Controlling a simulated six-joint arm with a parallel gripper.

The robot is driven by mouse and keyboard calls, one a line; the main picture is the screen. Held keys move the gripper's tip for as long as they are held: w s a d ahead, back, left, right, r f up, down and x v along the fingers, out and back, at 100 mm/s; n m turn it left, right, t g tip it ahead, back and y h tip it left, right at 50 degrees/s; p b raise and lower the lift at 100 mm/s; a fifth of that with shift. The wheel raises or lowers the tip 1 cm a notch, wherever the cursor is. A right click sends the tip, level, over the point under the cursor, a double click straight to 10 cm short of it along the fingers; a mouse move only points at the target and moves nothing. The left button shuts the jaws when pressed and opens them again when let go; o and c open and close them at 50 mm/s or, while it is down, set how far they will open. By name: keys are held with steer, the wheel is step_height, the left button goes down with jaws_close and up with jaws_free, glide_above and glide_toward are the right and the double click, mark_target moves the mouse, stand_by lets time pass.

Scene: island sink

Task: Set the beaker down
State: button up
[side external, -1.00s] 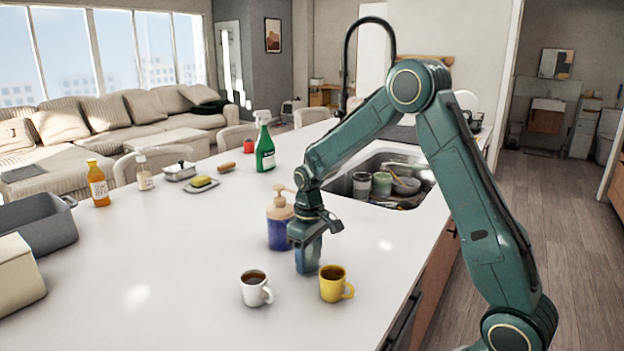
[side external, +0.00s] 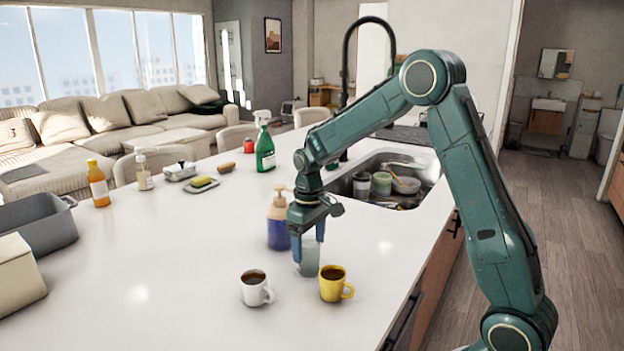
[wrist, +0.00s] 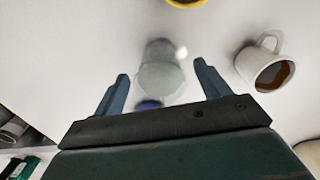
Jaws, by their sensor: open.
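The beaker (side external: 309,261) is a clear, greyish glass standing on the white counter, just behind the yellow mug. It also shows in the wrist view (wrist: 160,72), between and beyond my two fingers. My gripper (side external: 308,254) is open above and around the beaker's upper part, with blue fingers on either side. In the wrist view my gripper (wrist: 158,88) has its fingers spread wide, with gaps between them and the glass.
A white mug (side external: 255,289) and a yellow mug (side external: 333,284) of dark drink stand in front of the beaker. A blue-and-tan pump bottle (side external: 278,225) stands close behind it. The sink (side external: 345,184) is at back right.

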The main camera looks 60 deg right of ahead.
step_height(320, 180, up, 8)
steer(key=shift+r, duration=0.2)
steer(key=shift+s, duration=0.1)
stand_by(0.7)
steer(key=s+a+r+t, duration=0.1)
steer(key=s+a+r, duration=0.25)
steer(key=s, duration=0.25)
steer(key=s+a+r+t, duration=0.2)
steer(key=s+a+r, duration=0.1)
steer(key=s+r, duration=0.25)
steer(key=s+a+f+t, duration=0.1)
steer(key=s+a, duration=0.1)
steer(key=s, duration=0.4)
steer(key=s+a+f+t, duration=0.1)
steer(key=s+a, duration=0.1)
steer(key=s, duration=0.5)
steer(key=shift+s+f+t, duration=0.25)
steer(key=shift+t, duration=0.05)
steer(key=shift+o, duration=0.5)
